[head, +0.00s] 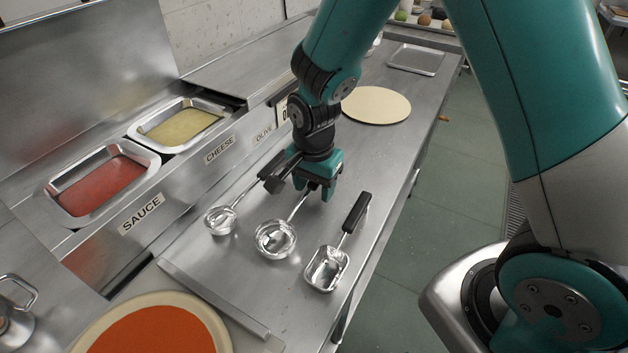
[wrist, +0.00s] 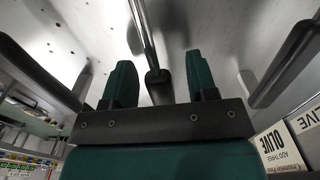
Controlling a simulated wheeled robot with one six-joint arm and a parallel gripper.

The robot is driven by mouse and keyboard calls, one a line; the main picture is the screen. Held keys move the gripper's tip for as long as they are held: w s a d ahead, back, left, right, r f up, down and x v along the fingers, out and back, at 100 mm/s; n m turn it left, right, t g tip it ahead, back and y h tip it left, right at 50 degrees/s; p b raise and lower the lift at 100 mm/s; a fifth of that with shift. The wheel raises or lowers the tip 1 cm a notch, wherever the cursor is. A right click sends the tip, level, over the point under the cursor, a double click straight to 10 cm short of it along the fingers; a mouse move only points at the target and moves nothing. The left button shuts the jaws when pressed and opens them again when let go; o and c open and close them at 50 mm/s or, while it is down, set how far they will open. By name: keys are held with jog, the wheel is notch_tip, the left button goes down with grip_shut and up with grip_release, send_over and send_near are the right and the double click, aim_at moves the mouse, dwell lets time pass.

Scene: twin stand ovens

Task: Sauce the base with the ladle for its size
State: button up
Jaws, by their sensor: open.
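Three metal ladles lie on the steel counter in the head view: a small round one (head: 221,220) on the left, a larger round one (head: 275,239) in the middle, and a rectangular scoop (head: 326,269) with a black handle on the right. My gripper (head: 314,188) points down over the middle ladle's handle. In the wrist view my open fingers (wrist: 160,68) stand either side of that dark handle end (wrist: 158,84), without visible grip. A plain pale base (head: 376,105) lies farther back. A base with a red-orange top (head: 155,331) is at the front left. Red sauce (head: 100,186) fills a pan labelled SAUCE.
A pan of yellowish cheese (head: 182,127) sits behind the sauce pan. An empty metal tray (head: 416,60) lies at the counter's far end. The raised label rail borders the counter's left side. In the wrist view, other dark handles flank my fingers.

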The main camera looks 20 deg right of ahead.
notch_tip(320, 180, up, 18)
jog(key=shift+s+a+f, duration=0.15)
jog(key=shift+f, duration=0.1)
